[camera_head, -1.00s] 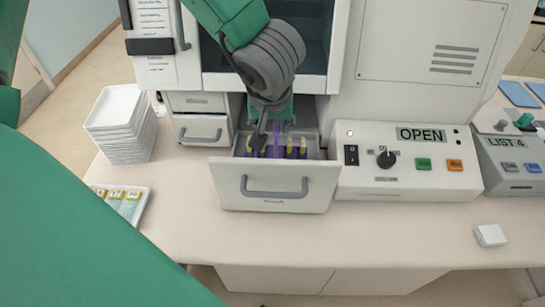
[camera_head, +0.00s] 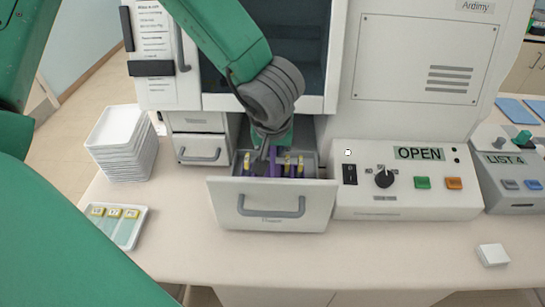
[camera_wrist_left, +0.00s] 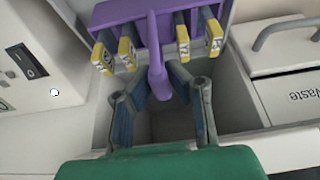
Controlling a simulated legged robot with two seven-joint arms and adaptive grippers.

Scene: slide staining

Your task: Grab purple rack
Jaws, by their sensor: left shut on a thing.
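The purple rack (camera_wrist_left: 115,18) sits in the open drawer (camera_head: 225,205) of the white machine, holding several slides with yellow ends. It fills the top of the left wrist view, and its upright purple handle (camera_wrist_left: 158,50) comes down in the middle. In the head view only small purple parts of the rack (camera_head: 280,171) show behind the drawer front. My left gripper (camera_wrist_left: 160,82) reaches into the drawer from above and is shut on the handle, with a dark pad on each side. My right gripper is not in view.
The drawer walls stand close around the rack. A control box (camera_head: 405,205) reading OPEN is to the right. A stack of white trays (camera_head: 122,150) and a tray with slides (camera_head: 140,215) are at left. A white block (camera_head: 493,255) lies at front right. The front table is mostly clear.

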